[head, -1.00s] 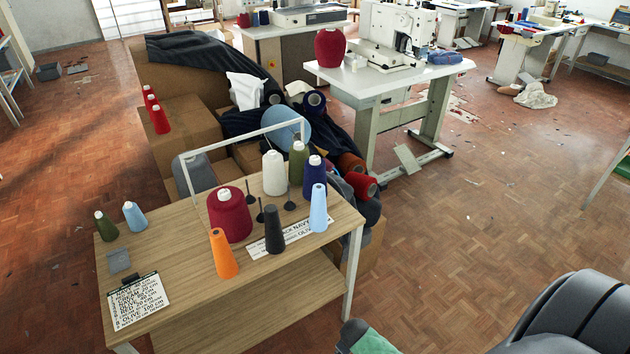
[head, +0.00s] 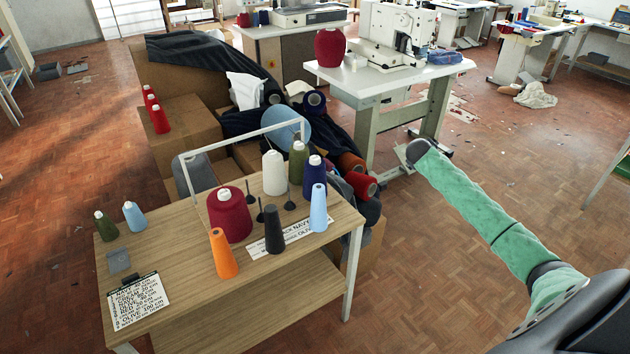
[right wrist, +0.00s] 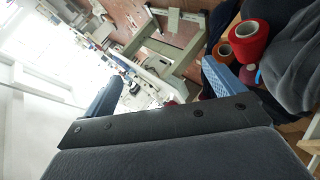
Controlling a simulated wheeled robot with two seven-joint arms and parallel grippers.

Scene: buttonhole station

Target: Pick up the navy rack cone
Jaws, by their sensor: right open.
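The navy rack cone (head: 315,172) stands upright on the wooden table in the head view, with a pale tip. A light blue cone (head: 319,208) stands in front and hides its lower part. An olive cone (head: 297,162) and a cream cone (head: 274,173) stand to its left. My right arm reaches in from the lower right, its visible end over the floor, right of the table and apart from the cones. In the right wrist view my right gripper (right wrist: 165,72) is open with nothing between its fingers. I cannot make out the navy cone there. My left gripper is not in view.
A maroon cone (head: 229,214), an orange cone (head: 223,254) and a black cone (head: 273,230) stand nearby on the table (head: 175,270). A white frame (head: 243,142) rises behind them. Fabric rolls (head: 362,185) lie behind the table's right end. Floor at right is open.

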